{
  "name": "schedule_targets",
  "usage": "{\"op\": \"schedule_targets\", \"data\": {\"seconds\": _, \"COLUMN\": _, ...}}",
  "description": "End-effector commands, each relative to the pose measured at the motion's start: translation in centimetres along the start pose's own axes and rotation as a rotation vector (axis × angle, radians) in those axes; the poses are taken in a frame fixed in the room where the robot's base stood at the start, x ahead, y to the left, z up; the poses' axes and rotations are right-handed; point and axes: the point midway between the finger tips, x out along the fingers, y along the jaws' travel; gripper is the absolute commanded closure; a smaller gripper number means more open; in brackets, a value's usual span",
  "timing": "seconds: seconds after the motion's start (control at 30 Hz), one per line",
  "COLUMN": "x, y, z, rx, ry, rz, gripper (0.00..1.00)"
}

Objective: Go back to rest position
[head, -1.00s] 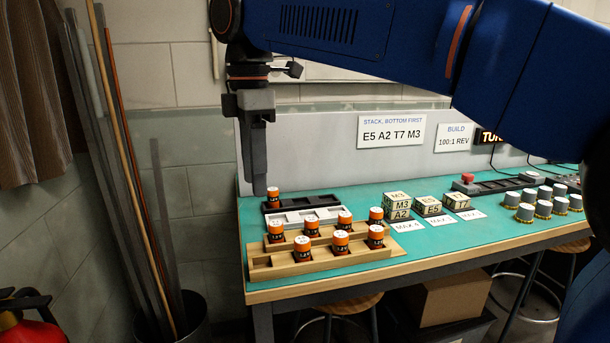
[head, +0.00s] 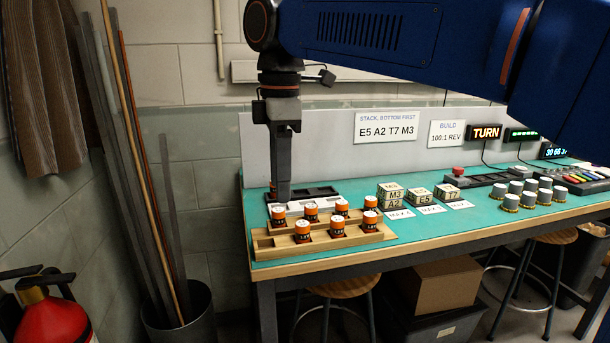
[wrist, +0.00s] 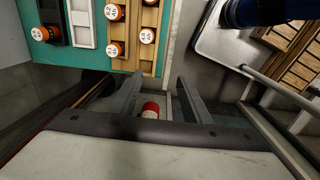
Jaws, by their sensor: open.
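My gripper (head: 284,196) hangs pointing down over the left end of the bench in the head view, in front of the dark tray (head: 318,193). In the wrist view its two fingers (wrist: 156,88) are spread apart with nothing held between them. Orange bottles with white caps (head: 338,228) stand in the stepped wooden rack (head: 262,254) just below and right of the gripper. One more orange bottle by the dark tray is mostly hidden behind the finger.
Labelled blocks (head: 390,195) and grey-capped cylinders (head: 511,202) stand on the green bench top (head: 460,228). A bin of long rods (head: 200,318) and a red extinguisher (head: 55,320) are at left. Stools stand under the bench.

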Motion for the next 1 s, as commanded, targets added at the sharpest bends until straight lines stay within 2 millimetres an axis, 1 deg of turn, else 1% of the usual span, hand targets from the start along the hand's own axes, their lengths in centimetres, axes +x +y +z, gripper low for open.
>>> {"op": "schedule_targets", "data": {"seconds": 0.03, "x": 0.1, "y": -0.2, "z": 0.9, "rx": 0.031, "ry": 0.002, "rz": 0.006, "gripper": 0.56}}
{"op": "schedule_targets", "data": {"seconds": 0.17, "x": 0.9, "y": -0.8, "z": 3.2, "rx": 0.121, "ry": 0.010, "rz": 0.022, "gripper": 0.56}}
{"op": "schedule_targets", "data": {"seconds": 0.27, "x": 1.7, "y": -1.4, "z": 5.5, "rx": 0.216, "ry": 0.019, "rz": 0.041, "gripper": 0.56}}
{"op": "schedule_targets", "data": {"seconds": 0.47, "x": 4.5, "y": -4.0, "z": 11.6, "rx": 0.481, "ry": 0.046, "rz": 0.092, "gripper": 0.56}}
{"op": "schedule_targets", "data": {"seconds": 0.5, "x": 5.2, "y": -4.6, "z": 12.8, "rx": 0.538, "ry": 0.051, "rz": 0.102, "gripper": 0.56}}
{"op": "schedule_targets", "data": {"seconds": 0.57, "x": 6.2, "y": -5.6, "z": 14.5, "rx": 0.621, "ry": 0.061, "rz": 0.118, "gripper": 0.56}}
{"op": "schedule_targets", "data": {"seconds": 0.7, "x": 8.9, "y": -8.3, "z": 18.2, "rx": 0.816, "ry": 0.085, "rz": 0.157, "gripper": 0.56}}
{"op": "schedule_targets", "data": {"seconds": 0.87, "x": 12.3, "y": -11.6, "z": 21.8, "rx": 1.038, "ry": 0.115, "rz": 0.202, "gripper": 0.56}}
{"op": "schedule_targets", "data": {"seconds": 1.0, "x": 15.6, "y": -14.7, "z": 24.4, "rx": 1.230, "ry": 0.144, "rz": 0.241, "gripper": 0.56}}
